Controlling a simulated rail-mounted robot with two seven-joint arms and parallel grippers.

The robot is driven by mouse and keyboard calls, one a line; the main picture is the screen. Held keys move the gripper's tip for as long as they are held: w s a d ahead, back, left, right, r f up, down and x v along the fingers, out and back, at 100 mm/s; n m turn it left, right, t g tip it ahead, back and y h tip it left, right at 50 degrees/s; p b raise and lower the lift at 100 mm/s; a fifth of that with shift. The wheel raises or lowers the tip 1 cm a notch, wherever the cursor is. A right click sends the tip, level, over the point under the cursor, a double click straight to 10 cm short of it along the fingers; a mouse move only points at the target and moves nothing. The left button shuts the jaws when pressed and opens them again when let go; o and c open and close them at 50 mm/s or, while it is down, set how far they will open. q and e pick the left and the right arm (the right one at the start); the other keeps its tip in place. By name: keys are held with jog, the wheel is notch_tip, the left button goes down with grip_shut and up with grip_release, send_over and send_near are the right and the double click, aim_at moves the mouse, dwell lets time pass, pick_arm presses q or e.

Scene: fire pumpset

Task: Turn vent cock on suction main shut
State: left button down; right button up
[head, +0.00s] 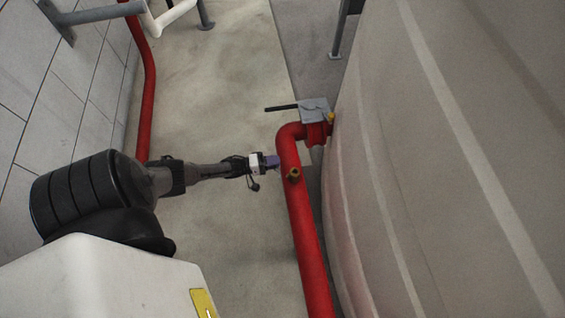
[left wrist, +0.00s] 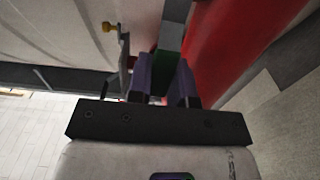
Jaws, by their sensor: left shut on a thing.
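The suction main (head: 302,215) is a thick red pipe, and it also fills the upper right of the left wrist view (left wrist: 235,45). A small brass cock (head: 293,174) sits on it just below the bend. My left gripper (head: 273,161) is at the pipe's left side, close to this cock. In the left wrist view, its purple fingers (left wrist: 165,80) are shut on a narrow green piece (left wrist: 167,68) with a grey part above it. It looks like a cock handle, but its joint to the cock is hidden. My right gripper is not in view.
A grey valve plate (head: 315,109) with a black lever and a small yellow fitting (head: 331,116) stands at the pipe's bend. A large pale tank (head: 430,180) fills the right. A thinner red pipe (head: 148,90) runs along the tiled wall. The floor (head: 225,95) between is clear.

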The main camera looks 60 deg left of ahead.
pick_arm(q)
jog(key=shift+f, duration=0.15)
dwell(0.4)
jog(key=c, duration=1)
grip_release()
jog(key=shift+s, duration=0.1)
jog(key=p+v, duration=0.1)
jog(key=v, duration=1.2)
jog(key=shift+s+a, duration=0.1)
jog(key=shift+s, duration=0.2)
